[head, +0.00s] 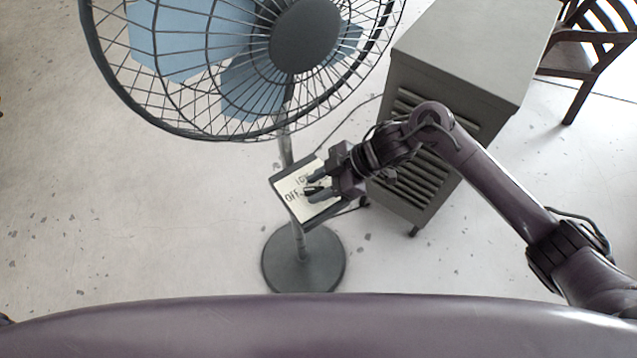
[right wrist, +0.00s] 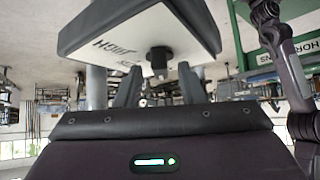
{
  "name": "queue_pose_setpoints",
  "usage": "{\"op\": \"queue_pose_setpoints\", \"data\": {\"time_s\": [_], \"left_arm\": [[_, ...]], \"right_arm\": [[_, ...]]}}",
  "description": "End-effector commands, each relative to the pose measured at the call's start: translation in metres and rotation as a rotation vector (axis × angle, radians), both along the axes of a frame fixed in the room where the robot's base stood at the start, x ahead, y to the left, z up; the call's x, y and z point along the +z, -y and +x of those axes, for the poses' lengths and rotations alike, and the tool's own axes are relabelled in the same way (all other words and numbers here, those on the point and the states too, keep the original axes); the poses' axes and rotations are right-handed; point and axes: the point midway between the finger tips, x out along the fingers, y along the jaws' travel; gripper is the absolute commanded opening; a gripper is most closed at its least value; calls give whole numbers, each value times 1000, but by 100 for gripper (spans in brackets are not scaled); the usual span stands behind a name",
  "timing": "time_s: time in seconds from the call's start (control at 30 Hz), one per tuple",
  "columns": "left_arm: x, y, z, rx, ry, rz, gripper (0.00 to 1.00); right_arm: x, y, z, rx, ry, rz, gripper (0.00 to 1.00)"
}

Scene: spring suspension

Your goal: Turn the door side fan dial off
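The pedestal fan (head: 303,40) stands at the upper left of the head view. Its control panel (head: 290,183) is a pale plate in a dark frame on the pole, with "OFF" and "LOW" lettering visible. The dark dial (right wrist: 160,57) shows on the panel in the right wrist view; in the head view my gripper hides most of that area. My right gripper (head: 312,185) is at the panel. In the right wrist view its fingers (right wrist: 159,74) are spread apart, with the dial in line with the gap between them. Contact cannot be told. My left gripper is not in view.
A grey louvred cabinet (head: 475,45) stands right of the fan, close beside my right arm. A wooden chair (head: 572,55) is at the far right. The round fan base (head: 303,262) rests on the floor. The floor at left is clear.

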Motion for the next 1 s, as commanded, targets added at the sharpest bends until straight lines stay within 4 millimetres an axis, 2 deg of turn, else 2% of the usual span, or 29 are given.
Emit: {"op": "queue_pose_setpoints", "data": {"time_s": [0.27,0.7,1.0], "left_arm": [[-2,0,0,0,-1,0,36],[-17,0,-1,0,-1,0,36],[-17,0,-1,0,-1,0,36]], "right_arm": [[3,5,1,-1,1,-1,35],[49,51,4,0,1,-1,35],[55,56,3,0,-1,0,35]]}}
